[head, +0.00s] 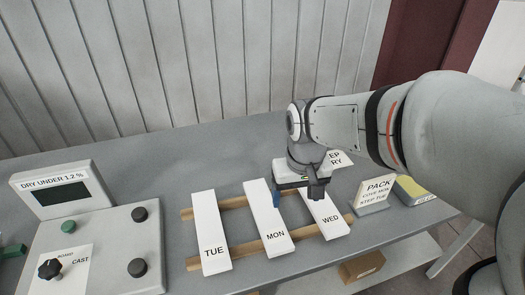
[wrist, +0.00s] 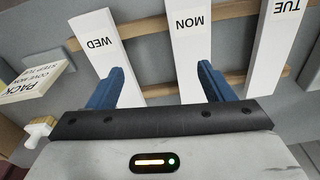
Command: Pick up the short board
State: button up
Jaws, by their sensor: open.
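Three white boards lie side by side on two wooden rails: TUE (head: 210,230), MON (head: 268,215) and WED (head: 328,218). They also show in the wrist view as TUE (wrist: 268,55), MON (wrist: 190,60) and WED (wrist: 103,50). The far end of WED is hidden behind my gripper in the head view, so I cannot tell for sure which board is shortest. My gripper (head: 297,197) is open and empty, above the MON and WED boards. In the wrist view its blue fingers (wrist: 160,72) overlap WED on the left and MON's right edge.
A PACK sign (head: 376,192) and a yellow-topped block (head: 412,190) stand right of the boards. A control panel with knobs (head: 112,245) and a DRY UNDER 1.2 % display (head: 55,195) is at left. A cardboard box (head: 362,267) sits on the lower shelf.

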aim_at(266, 211)
jog(key=shift+o, duration=1)
jog(key=shift+n+g, duration=0.5)
jog(key=shift+n, duration=0.2)
jog(key=w+a+f, duration=0.1)
jog(key=a, duration=0.1)
jog(key=w+a, duration=0.2)
jog(key=w+a+f, duration=0.1)
jog(key=a, duration=0.1)
jog(key=shift+w+a+f, duration=0.1)
jog(key=shift+w+f, duration=0.15)
jog(key=shift+f, duration=0.1)
notch_tip(266, 211, down, 8)
jog(key=shift+w+a+r, duration=0.15)
jog(key=shift+c, duration=0.4)
jog(key=c, duration=1.2)
